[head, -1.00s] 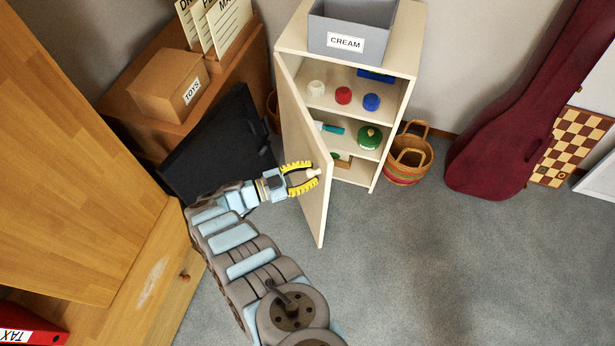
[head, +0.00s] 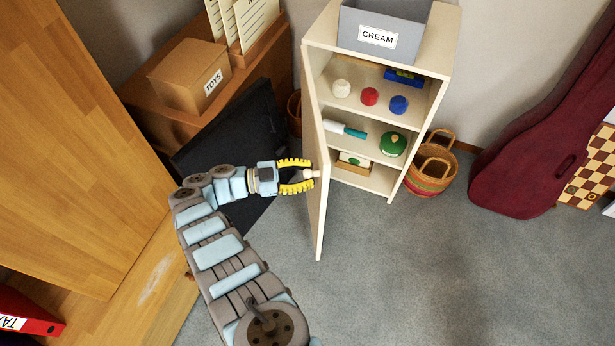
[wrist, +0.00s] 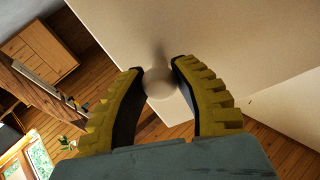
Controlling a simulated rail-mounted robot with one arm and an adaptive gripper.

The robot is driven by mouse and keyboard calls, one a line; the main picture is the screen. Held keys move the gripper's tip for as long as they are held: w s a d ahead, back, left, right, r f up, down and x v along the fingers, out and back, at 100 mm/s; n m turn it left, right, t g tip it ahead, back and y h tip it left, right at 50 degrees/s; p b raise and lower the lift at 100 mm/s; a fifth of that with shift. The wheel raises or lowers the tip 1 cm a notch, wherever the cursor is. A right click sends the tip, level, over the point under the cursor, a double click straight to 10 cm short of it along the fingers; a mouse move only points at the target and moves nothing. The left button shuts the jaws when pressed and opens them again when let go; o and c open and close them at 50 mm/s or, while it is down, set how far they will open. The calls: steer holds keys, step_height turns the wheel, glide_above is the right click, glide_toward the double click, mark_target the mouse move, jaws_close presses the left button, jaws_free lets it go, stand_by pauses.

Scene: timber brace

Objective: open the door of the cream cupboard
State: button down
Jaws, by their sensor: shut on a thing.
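The cream cupboard (head: 322,33) stands at the upper middle of the head view, with its door (head: 319,215) swung well open toward the left and seen nearly edge-on. My gripper (head: 313,174) has its yellow fingers shut on the door's round knob (head: 317,174). In the wrist view the knob (wrist: 160,82) sits between the fingertips (wrist: 159,70), with the door panel (wrist: 230,45) behind it. The shelves inside show white, red and blue round items, a teal-handled tool and a green round object.
A grey bin (head: 380,55) labelled CREAM sits on the cupboard's top. A black panel (head: 235,145) and a box (head: 190,75) labelled TOYS are left of the door. A wicker basket (head: 432,168) and a dark red case (head: 525,160) are on the right. The grey carpet (head: 440,270) in front is clear.

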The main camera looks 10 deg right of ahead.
steer(key=shift+w+a+f+b, duration=0.1)
steer(key=shift+a+f+b, duration=0.05)
steer(key=shift+a+b, duration=0.3)
steer(key=shift+a, duration=0.1)
steer(key=c, duration=0.7)
jaws_free()
steer(key=shift+r, duration=0.4)
steer(key=shift+w+r, duration=0.1)
steer(key=shift+r, duration=4.6)
